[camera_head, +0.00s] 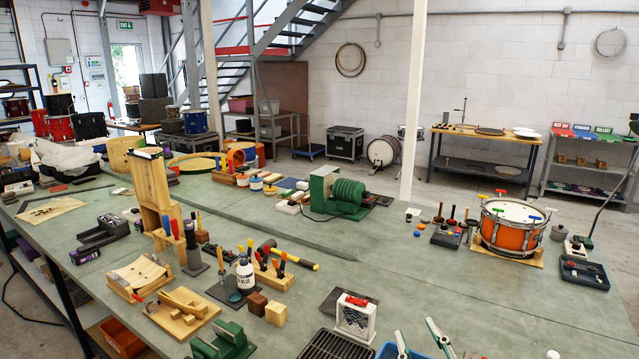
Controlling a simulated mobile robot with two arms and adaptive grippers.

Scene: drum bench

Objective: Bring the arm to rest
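My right gripper (414,327) shows at the bottom edge, right of the middle. Only its two pale, slim fingers are in view, and they stand apart with nothing seen between them. The rest of it is below the picture. It is over the near side of the green bench (470,290), by a blue tray (388,351); its height above the bench is hard to tell. My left gripper is not in view.
A white block with a red top (355,317) and a black grid (330,345) lie left of the gripper. An orange drum (511,229) and a dark tray (583,274) stand farther right. The bench between them is largely clear.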

